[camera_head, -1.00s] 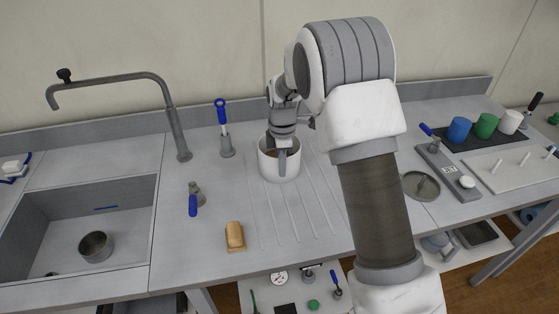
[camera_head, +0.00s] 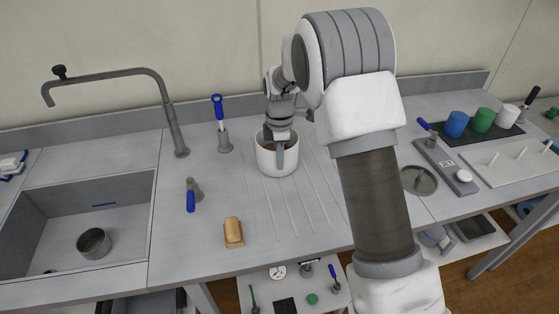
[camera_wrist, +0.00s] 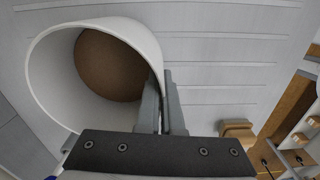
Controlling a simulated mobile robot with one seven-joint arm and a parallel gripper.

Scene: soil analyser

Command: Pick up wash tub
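The wash tub (camera_head: 270,163) is a white round tub with brown inside, standing upright on the ribbed drainboard in the head view. It also shows at the left of the wrist view (camera_wrist: 48,75), seen from above, with a brown bottom. My gripper (camera_head: 280,158) points down at the tub's near side. In the wrist view my gripper (camera_wrist: 163,105) has one finger inside the tub and one outside, close together with the tub wall between them. It looks shut on the wall; the contact itself is partly hidden.
A sink (camera_head: 40,225) with a metal pot (camera_head: 94,243) is at left, under a tap (camera_head: 175,130). A blue-handled tool in a holder (camera_head: 222,140), another blue-handled tool (camera_head: 191,200) and a wooden brush (camera_head: 233,231) stand left of the tub. A round metal lid (camera_head: 418,180) lies right.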

